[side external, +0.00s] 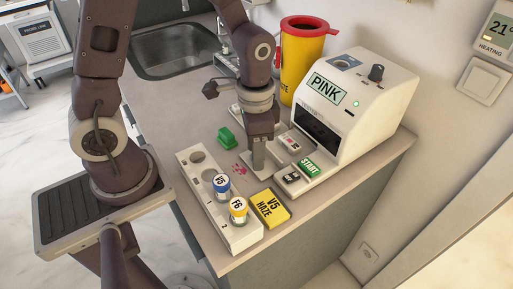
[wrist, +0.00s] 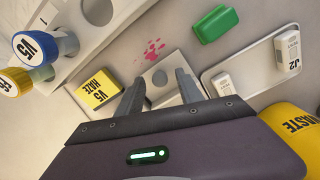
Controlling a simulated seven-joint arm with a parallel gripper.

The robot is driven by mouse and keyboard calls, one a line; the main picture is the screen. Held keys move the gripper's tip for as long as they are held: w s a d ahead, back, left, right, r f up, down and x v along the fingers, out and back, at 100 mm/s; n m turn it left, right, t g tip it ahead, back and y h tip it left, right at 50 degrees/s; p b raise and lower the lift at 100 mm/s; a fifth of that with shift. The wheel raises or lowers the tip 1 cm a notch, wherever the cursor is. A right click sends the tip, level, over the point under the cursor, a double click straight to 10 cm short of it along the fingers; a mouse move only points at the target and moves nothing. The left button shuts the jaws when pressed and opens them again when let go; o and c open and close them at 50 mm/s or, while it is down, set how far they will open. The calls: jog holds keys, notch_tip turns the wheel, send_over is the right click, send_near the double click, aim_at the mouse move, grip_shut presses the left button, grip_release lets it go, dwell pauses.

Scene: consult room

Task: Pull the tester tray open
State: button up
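Contact with the tray is unclear, and the gripper's body hides the tray's inner end.
A white rack (side external: 193,182) holds blue-capped V5 and yellow-capped F6.

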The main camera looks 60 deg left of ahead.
notch_tip(320, 180, up, 6)
jog(key=shift+r, duration=0.75)
jog(key=s+a+r+n+t, duration=0.2)
jog(key=s+r+n+t, duration=0.2)
jog(key=s+r, duration=0.7)
jog(key=shift+s+n+t, duration=0.25)
jog(key=shift+n+t, duration=0.05)
jog(key=shift+t, duration=0.5)
